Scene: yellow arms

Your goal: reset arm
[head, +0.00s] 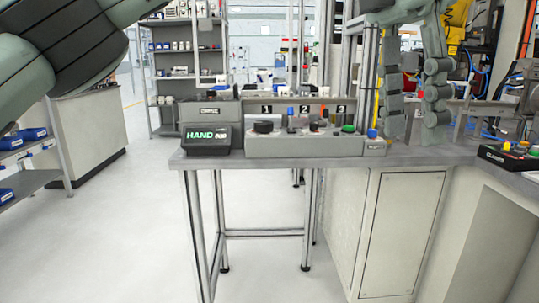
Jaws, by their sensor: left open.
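My left gripper (413,125) hangs in from the top at the right of centre, fingers pointing down. Its two grey-green fingers are spread apart, with nothing between them. It shows in front of the right end of the workbench. Large grey-green links of my left arm (85,50) with a dark joint fill the upper left corner. The link joining them to the gripper is out of the picture. My right gripper is not in view.
A grey workbench (215,163) carries a black box marked HAND (208,140) and a grey fixture (305,145) with numbered positions and small parts. A cabinet (400,230) stands below right. Shelves with blue bins (33,134) stand at left. The floor (110,240) at front left is clear.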

